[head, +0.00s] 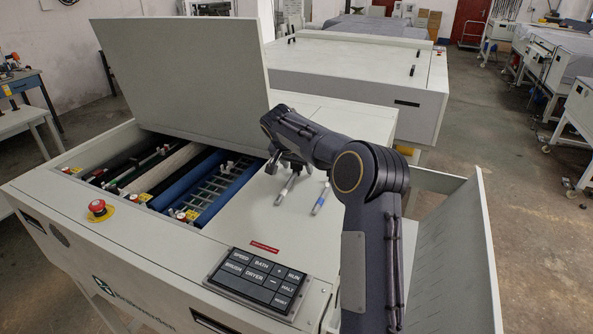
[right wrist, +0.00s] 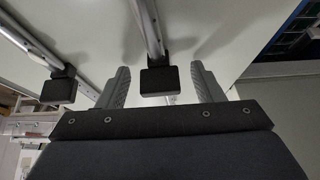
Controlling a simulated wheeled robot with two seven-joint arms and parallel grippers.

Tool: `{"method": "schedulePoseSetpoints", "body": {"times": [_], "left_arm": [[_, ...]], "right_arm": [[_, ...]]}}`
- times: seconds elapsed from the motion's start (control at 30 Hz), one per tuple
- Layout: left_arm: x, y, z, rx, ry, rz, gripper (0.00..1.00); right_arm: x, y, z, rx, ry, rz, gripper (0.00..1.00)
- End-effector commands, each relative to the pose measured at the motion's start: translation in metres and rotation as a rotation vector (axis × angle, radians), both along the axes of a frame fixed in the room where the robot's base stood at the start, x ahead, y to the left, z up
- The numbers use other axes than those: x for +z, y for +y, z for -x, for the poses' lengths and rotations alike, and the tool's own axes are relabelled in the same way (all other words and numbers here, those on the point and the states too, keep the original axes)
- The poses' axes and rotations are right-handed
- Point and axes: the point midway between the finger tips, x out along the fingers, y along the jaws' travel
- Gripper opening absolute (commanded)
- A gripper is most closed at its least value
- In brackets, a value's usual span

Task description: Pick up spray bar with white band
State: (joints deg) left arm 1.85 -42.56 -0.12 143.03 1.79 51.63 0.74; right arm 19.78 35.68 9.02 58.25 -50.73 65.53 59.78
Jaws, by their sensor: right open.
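The spray bar with the white band (head: 285,191) lies on the flat cream top of the processor in the head view. A second bar with a blue band (head: 320,200) lies to its right. My right gripper (head: 290,164) is at the far end of the white-banded bar. In the right wrist view my right gripper (right wrist: 160,88) is open, with a black end block (right wrist: 159,81) of a metal bar between its fingers and a gap on each side. Another bar's black end block (right wrist: 59,89) is left of the fingers. The bands do not show there. My left gripper is out of view.
The raised lid (head: 185,75) stands behind the open bay with blue rollers (head: 215,200), left of the bars. A control keypad (head: 253,279) and a red stop button (head: 97,207) are on the front. The top around the bars is clear.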

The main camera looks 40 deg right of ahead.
Motion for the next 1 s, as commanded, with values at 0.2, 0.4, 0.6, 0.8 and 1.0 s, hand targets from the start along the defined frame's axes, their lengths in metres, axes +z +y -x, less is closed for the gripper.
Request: {"method": "schedulePoseSetpoints", "body": {"times": [0.2, 0.4, 0.6, 0.8, 1.0], "left_arm": [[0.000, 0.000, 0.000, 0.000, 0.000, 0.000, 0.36], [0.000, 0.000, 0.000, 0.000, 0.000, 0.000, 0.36], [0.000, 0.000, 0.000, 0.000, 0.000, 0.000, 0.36], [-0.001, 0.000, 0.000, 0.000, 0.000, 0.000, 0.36], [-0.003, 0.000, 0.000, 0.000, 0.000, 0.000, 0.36]], "right_arm": [[0.000, 0.000, 0.000, 0.000, 0.000, 0.000, 0.40], [0.001, 0.000, 0.000, 0.000, -0.001, 0.000, 0.14], [0.001, 0.000, 0.000, 0.000, -0.001, 0.000, 0.08], [0.007, 0.000, -0.001, 0.001, -0.004, 0.001, 0.08], [0.032, 0.000, -0.001, 0.000, -0.005, 0.002, 0.08]]}}
